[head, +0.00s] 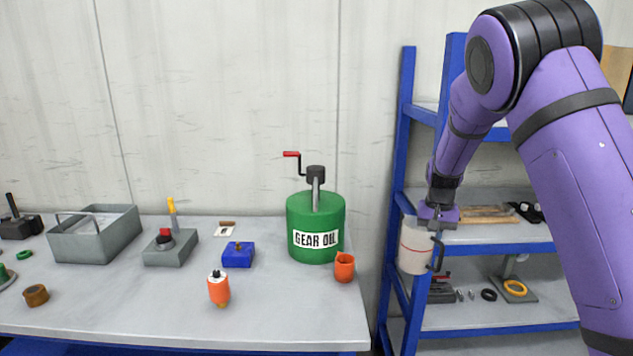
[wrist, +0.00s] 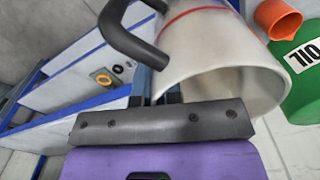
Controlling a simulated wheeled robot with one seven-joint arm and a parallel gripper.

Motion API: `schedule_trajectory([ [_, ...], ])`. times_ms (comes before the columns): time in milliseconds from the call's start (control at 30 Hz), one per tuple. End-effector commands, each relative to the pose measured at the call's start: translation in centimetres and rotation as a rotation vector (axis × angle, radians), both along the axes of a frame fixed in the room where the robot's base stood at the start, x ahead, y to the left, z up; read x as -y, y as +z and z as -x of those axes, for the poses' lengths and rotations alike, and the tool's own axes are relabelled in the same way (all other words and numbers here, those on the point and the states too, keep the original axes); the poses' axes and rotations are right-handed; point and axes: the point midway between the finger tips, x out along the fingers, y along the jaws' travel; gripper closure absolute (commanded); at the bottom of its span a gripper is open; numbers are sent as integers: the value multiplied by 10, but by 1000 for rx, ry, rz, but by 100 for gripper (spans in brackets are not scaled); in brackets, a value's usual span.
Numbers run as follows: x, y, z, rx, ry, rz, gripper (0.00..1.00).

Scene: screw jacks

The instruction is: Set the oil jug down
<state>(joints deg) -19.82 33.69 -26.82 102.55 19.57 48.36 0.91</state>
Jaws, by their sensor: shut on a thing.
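The oil jug (head: 413,250) is a whitish translucent vessel with a red line and a dark handle. It hangs upright in my gripper (head: 438,215), in front of the blue shelf rack, to the right of the bench. In the wrist view my gripper (wrist: 162,98) is shut on the jug's rim beside the handle. The jug (wrist: 215,55) fills the upper middle there, with its dark handle to the left. The fingertips are partly hidden by the jug. No surface shows touching the jug's bottom.
The grey workbench (head: 120,310) carries a green gear oil drum (head: 316,228) with a crank, an orange cup (head: 344,267), an orange bottle (head: 219,288), a blue block (head: 238,255) and a grey bin (head: 95,235). The bench's front right is clear. The blue rack (head: 404,120) holds tools.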

Motion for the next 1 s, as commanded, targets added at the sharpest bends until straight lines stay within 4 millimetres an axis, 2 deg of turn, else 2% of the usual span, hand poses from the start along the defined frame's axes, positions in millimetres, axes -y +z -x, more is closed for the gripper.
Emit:
schedule_trajectory([
  [367,3,-59,17,-5,82,5,100],
  [567,4,-104,37,-8,153,5,100],
  [800,2,-162,70,-5,258,2,100],
  [1000,0,-178,82,0,299,-1,100],
])
